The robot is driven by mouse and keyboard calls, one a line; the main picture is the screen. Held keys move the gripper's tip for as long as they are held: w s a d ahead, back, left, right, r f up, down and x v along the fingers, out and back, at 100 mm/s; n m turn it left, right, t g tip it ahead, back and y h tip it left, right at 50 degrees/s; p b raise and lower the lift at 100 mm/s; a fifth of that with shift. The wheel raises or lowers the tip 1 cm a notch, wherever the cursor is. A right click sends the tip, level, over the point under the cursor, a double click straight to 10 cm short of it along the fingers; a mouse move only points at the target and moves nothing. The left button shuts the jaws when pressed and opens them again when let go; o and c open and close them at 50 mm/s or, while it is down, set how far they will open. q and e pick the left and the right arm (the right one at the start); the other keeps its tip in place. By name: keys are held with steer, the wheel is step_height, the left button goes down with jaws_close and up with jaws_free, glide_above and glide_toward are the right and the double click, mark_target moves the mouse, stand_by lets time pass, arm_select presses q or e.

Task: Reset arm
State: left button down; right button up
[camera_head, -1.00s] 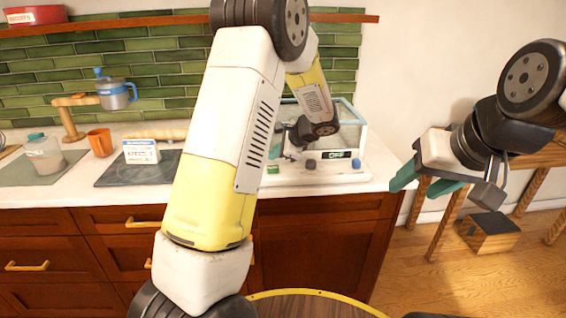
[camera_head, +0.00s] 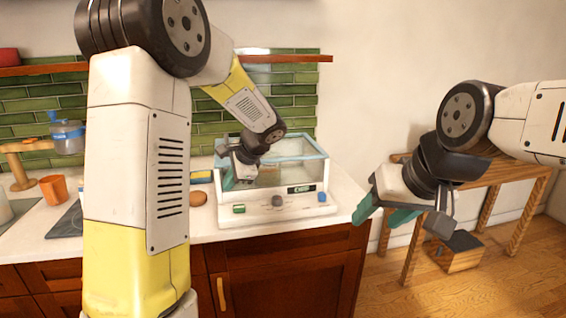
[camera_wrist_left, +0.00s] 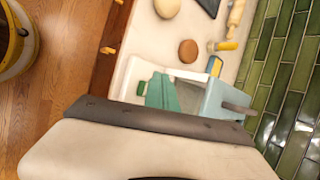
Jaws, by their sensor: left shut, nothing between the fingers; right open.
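My left gripper (camera_head: 229,180) has teal fingers that are shut with nothing between them. In the head view it hangs at the front left corner of a white countertop machine with a clear box on top (camera_head: 262,211). I cannot tell whether it touches the machine.
A round brown item (camera_head: 198,198) lies on the counter left of the machine; it also shows in the left wrist view (camera_wrist_left: 188,51). An orange cup (camera_head: 53,189) and a blue-lidded jug (camera_head: 67,137) stand further left. A wooden table (camera_head: 493,175) stands at the right.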

arm_select(q)
steer(key=s+d+r+n+h, duration=0.1)
steer(key=s+r+n+h, duration=0.1)
steer(key=s, duration=0.6)
steer(key=s+d+r+n+t+h, duration=0.1)
steer(key=s+d+r+n+h, duration=0.1)
steer(key=s+n, duration=0.3)
steer(key=s+d+r+n+t+h, duration=0.1)
steer(key=s+r+n+h, duration=0.3)
steer(key=s, duration=0.9)
steer(key=shift+s+d+r+n, duration=0.25)
steer(key=shift+d+r+n, duration=0.1)
steer(key=shift+d, duration=0.15)
